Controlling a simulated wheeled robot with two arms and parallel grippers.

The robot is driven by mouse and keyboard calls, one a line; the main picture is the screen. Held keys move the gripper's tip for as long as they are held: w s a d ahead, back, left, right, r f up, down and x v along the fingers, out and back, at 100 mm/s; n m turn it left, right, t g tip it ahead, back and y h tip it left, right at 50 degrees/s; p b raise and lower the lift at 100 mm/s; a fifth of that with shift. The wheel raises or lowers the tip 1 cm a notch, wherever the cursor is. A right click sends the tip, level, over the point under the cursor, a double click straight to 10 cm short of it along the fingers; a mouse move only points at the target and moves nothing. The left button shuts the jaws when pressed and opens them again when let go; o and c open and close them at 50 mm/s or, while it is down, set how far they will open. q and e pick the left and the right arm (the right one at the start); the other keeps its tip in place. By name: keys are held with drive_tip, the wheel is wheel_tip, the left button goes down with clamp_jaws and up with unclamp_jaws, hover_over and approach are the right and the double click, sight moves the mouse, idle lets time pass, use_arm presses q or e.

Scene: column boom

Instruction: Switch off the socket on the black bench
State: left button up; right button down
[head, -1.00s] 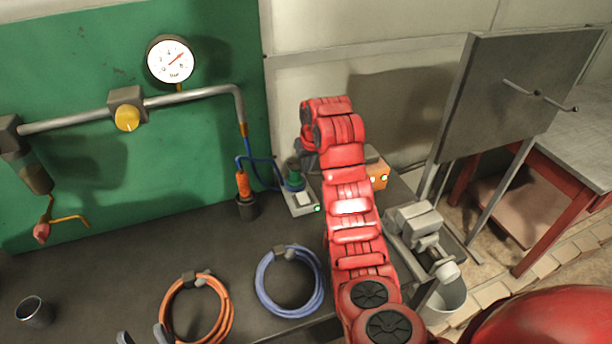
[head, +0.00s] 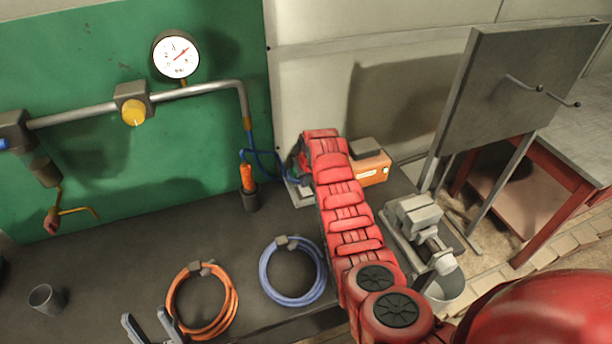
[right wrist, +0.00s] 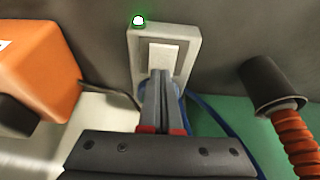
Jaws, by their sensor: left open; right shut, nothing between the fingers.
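The socket (right wrist: 190,30) is a pale grey block on the black bench (head: 110,275), with a white rocker switch (right wrist: 162,60) and a lit green light (right wrist: 138,21). In the head view the socket (head: 302,197) is mostly hidden by my right arm. My right gripper (right wrist: 161,75) is shut and empty, its tips over the end of the rocker by the blue plug (right wrist: 172,88); I cannot tell whether they touch. The head view hides this gripper behind its arm. My left gripper (head: 146,318) is open and empty near the bench's front edge, left of the orange coil.
An orange box (head: 371,169) stands right of the socket. An orange-handled tool in a dark cup (head: 250,200) stands left of it. An orange coil (head: 170,300), a blue coil (head: 265,275), a grey cup (head: 46,298) and a vise (head: 425,225) are also on the bench.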

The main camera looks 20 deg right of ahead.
drive_tip(key=shift+w+f+b, duration=0.1)
drive_tip(key=shift+f+b, duration=0.35)
drive_tip(key=shift+b, duration=0.4)
drive_tip(key=shift+r, duration=0.15)
drive_tip(key=shift+s+p, duration=0.45)
drive_tip(key=shift+s, duration=0.45)
drive_tip(key=shift+r, duration=0.1)
